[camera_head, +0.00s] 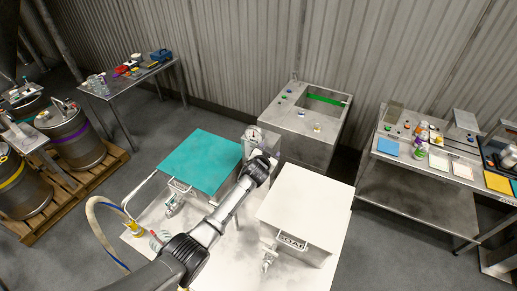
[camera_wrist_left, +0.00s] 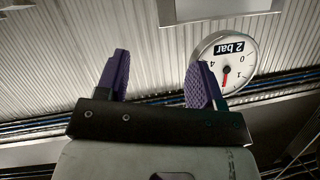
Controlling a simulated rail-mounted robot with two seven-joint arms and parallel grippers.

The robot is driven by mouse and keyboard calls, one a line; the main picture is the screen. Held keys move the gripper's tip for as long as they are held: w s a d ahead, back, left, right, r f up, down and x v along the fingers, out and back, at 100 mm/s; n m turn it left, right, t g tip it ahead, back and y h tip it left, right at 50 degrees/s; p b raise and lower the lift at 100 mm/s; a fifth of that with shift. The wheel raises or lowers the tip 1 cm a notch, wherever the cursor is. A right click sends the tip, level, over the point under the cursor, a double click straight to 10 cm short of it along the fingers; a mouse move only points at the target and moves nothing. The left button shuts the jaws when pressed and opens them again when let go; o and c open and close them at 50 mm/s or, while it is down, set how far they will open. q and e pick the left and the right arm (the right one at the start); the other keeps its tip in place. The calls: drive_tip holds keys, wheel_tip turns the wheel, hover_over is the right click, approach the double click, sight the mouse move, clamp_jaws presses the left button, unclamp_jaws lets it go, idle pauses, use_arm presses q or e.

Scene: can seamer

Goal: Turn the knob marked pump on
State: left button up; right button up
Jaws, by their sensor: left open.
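No knob with a readable pump marking shows. Small coloured knobs or buttons (camera_head: 301,113) sit on top of a steel cabinet (camera_head: 308,145) at the back, their labels too small to read. My left gripper (camera_wrist_left: 160,68) shows two purple fingers spread apart with nothing between them. In the head view the left arm reaches from the bottom to the gap between two tanks, its fingers hard to make out. A round gauge (camera_head: 252,134) stands just beyond its end.
A teal-lidded tank (camera_head: 202,160) and a white-lidded tank (camera_head: 306,205) flank the arm. A yellowish hose (camera_head: 98,228) curves at left. Drums (camera_head: 75,135) stand on a pallet. A bench (camera_head: 425,187) with several small items is at right. Grey floor is open at back left.

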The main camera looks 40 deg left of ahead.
use_arm(q)
drive_tip(key=shift+d+r+p, duration=0.25)
drive_tip(key=shift+d+r, duration=0.3)
drive_tip(key=shift+d, duration=0.35)
drive_tip(key=shift+d+r+p, duration=0.2)
drive_tip(key=shift+d+r, duration=0.3)
drive_tip(key=shift+d, duration=0.35)
